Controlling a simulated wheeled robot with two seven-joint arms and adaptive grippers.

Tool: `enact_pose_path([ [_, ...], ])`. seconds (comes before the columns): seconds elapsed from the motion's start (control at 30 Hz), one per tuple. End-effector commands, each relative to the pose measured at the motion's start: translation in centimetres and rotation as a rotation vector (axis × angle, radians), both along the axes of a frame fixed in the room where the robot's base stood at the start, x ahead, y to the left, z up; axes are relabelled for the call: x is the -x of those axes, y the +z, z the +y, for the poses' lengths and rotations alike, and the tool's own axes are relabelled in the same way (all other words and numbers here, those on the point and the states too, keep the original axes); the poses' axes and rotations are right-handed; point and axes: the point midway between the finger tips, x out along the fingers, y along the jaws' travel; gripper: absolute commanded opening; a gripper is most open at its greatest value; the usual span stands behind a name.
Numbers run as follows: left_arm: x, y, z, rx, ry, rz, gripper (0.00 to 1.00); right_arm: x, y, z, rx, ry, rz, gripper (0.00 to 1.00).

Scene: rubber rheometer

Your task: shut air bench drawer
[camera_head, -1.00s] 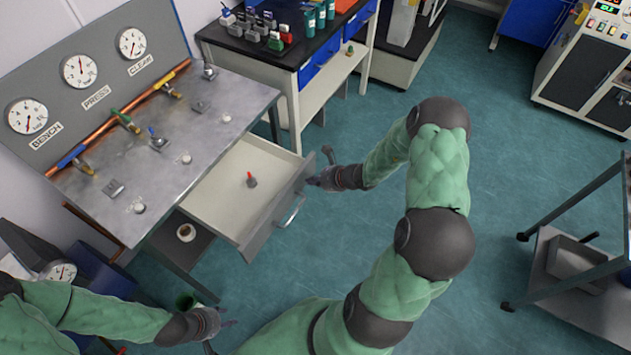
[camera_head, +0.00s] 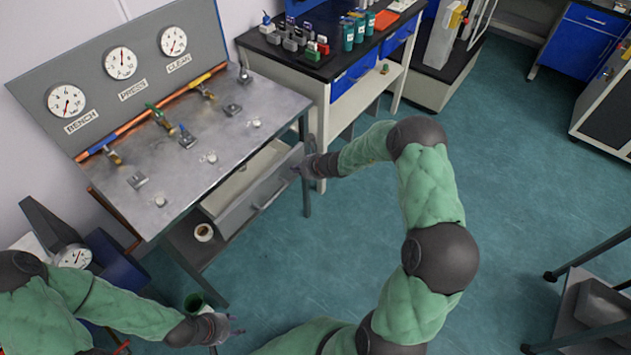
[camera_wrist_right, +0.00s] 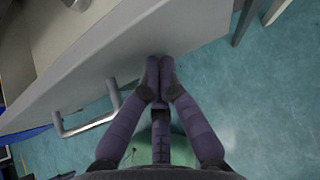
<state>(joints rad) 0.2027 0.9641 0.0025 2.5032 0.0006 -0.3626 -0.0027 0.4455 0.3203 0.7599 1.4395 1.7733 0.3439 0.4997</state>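The air bench (camera_head: 215,125) has a grey metal top, with its drawer (camera_head: 262,188) below. The drawer stands partly open; a narrow strip of its interior shows behind the grey front. Its bar handle (camera_head: 270,198) also shows in the right wrist view (camera_wrist_right: 88,124). My right gripper (camera_head: 299,170) is at the right end of the drawer front. In the right wrist view its fingertips (camera_wrist_right: 160,62) are together, against or very close to the front panel, beside the handle and not around it. My left gripper (camera_head: 236,326) is away from the drawer, low in the picture, with fingers apart and empty.
A black-topped table (camera_head: 318,62) with bottles and small blocks stands right of the bench. A cup (camera_head: 204,232) sits on the shelf below the drawer. A dark trolley (camera_head: 590,300) stands at far right. The floor before the drawer is clear.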

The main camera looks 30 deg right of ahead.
Motion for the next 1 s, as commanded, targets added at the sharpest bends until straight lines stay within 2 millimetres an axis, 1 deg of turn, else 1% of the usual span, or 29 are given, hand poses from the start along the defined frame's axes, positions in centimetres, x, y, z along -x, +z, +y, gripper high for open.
enact_pose_path([
  [0.03,0.0,0.1,0.0,0.0,0.0,0.0,0.4,-1.2,0.0,0.6,0.001,0.004,-0.002,0.0],
  [0.2,0.0,0.5,0.0,0.0,0.0,0.0,0.4,-4.3,0.1,1.8,0.001,0.003,-0.001,0.0],
  [0.4,0.0,1.0,0.0,0.0,0.0,0.0,0.4,-6.6,0.1,2.7,0.001,0.001,0.0,0.0],
  [0.63,0.0,1.2,0.0,0.0,0.0,0.0,0.4,-7.8,0.1,3.2,0.0,0.001,-0.001,0.0],
  [1.0,0.0,1.2,0.0,0.0,0.0,0.0,0.4,-8.1,0.2,3.3,0.0,0.001,-0.003,0.0],
])
